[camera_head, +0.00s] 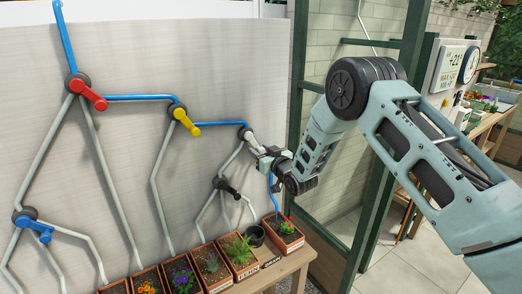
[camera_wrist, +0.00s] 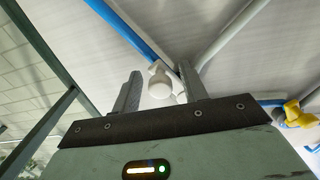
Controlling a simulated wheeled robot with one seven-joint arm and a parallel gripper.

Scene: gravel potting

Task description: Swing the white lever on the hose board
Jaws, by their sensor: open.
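The white lever (camera_head: 249,136) sits on a dark round valve at the right of the hose board (camera_head: 200,60). My gripper (camera_head: 262,152) is just below and right of it, reaching in from the right. In the wrist view, the lever's rounded white end (camera_wrist: 160,86) lies between the two grey fingers of my gripper (camera_wrist: 160,72). The fingers are open, with a gap visible on the left of the lever; contact on the right is unclear. In the head view my gripper hides the area just below the valve.
A red lever (camera_head: 94,97), a yellow lever (camera_head: 187,122), a blue lever (camera_head: 40,230) and a black lever (camera_head: 229,187) are on the same board. Potted plants (camera_head: 240,252) line a wooden bench (camera_head: 280,268) below. A green post (camera_head: 298,95) stands right of the board.

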